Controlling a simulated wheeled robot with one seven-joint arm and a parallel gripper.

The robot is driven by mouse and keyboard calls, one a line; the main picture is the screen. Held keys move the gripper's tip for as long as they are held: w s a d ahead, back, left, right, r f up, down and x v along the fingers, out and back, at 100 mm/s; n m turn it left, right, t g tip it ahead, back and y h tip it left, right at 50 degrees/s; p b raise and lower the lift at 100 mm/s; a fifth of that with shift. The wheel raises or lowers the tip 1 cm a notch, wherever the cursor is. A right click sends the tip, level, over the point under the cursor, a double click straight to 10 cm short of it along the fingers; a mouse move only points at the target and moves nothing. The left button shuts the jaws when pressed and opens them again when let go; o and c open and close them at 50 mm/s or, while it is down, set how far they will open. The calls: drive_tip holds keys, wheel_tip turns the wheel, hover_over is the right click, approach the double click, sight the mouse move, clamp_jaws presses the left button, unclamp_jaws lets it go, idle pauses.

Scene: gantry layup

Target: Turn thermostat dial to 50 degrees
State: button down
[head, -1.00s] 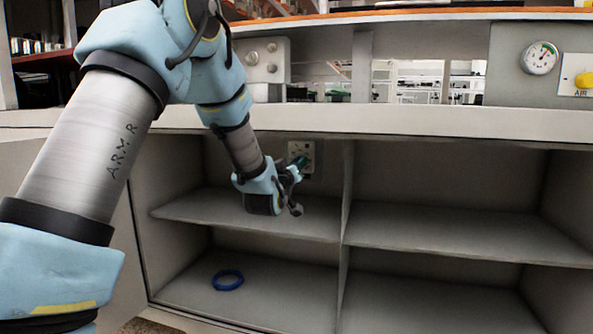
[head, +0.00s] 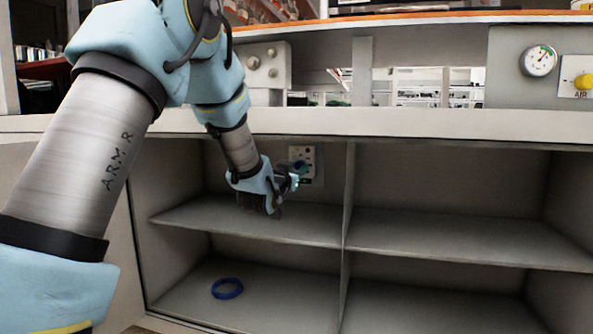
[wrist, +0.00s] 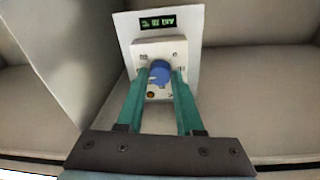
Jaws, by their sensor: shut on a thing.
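The thermostat panel (head: 308,163) is a pale plate on the back wall of the upper left shelf bay. In the wrist view the panel (wrist: 186,46) shows a small dark display (wrist: 157,23) with green characters too small to read. Below the display is a blue round dial (wrist: 160,72). My gripper (head: 299,176) reaches into the bay at the panel. In the wrist view its two green fingers (wrist: 160,80) stand on either side of the dial and are shut on it. The dial's pointer and marks cannot be made out.
The shelf board (head: 250,221) runs below my gripper, and a vertical divider (head: 347,200) stands to its right. A blue ring (head: 227,288) lies on the lower left shelf. A round gauge (head: 539,61) and a yellow knob (head: 584,82) are at the upper right.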

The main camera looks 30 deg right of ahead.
idle(0.4)
drive_tip(key=c, duration=0.6)
unclamp_jaws()
drive_tip(key=shift+o, duration=0.2)
drive_tip(key=p+v, duration=0.1)
drive_tip(key=v, duration=0.9)
drive_tip(key=shift+s+a, duration=0.3)
